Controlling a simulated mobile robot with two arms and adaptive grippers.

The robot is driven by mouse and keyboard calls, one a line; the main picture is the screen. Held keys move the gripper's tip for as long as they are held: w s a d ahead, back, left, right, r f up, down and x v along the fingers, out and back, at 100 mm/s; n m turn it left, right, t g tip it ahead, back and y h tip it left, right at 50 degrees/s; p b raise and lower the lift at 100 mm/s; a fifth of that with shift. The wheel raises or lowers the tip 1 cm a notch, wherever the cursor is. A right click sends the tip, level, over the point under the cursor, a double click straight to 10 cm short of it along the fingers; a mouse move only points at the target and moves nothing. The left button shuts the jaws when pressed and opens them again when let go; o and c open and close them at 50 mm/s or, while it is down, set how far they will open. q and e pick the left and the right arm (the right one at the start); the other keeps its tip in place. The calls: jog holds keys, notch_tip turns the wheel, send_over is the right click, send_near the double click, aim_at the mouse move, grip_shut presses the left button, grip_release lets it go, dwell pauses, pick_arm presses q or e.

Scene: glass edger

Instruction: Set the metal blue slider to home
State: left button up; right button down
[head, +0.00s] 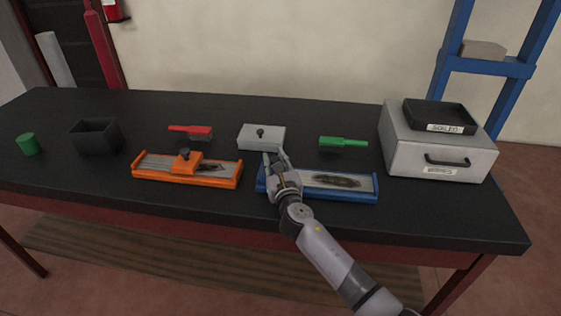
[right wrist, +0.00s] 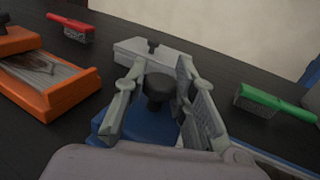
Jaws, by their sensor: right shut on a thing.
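The blue-framed metal track (head: 335,197) lies on the bench right of centre, with a dark smear on its exposed metal bed. Its blue slider (right wrist: 137,127) with a black knob (right wrist: 158,90) shows in the right wrist view. In the head view my gripper hides most of the slider, at the track's left end. My right gripper (head: 274,160) reaches down over that end. In the right wrist view (right wrist: 160,78) its two fingers are on either side of the knob, shut on it. My left gripper is not in view.
An orange track with slider (head: 187,181) lies to the left. Behind stand a grey block with a knob (head: 262,142), a red brush (head: 190,130) and a green brush (head: 343,143). A grey drawer box (head: 405,160) bearing a black tray (head: 440,115) stands right; a black bin (head: 95,138) stands left.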

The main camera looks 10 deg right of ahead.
jog(key=c, duration=1.8)
grip_release()
jog(key=shift+a, duration=0.2)
jog(key=o, duration=0.5)
jog(key=shift+a, duration=0.15)
jog(key=shift+s+d, duration=0.15)
jog(key=shift+d, duration=0.05)
jog(key=s, duration=0.7)
jog(key=s+d, duration=0.1)
jog(key=s, duration=0.3)
jog(key=shift+s+d, duration=0.1)
jog(key=shift+s, duration=0.2)
jog(key=shift+f, duration=0.1)
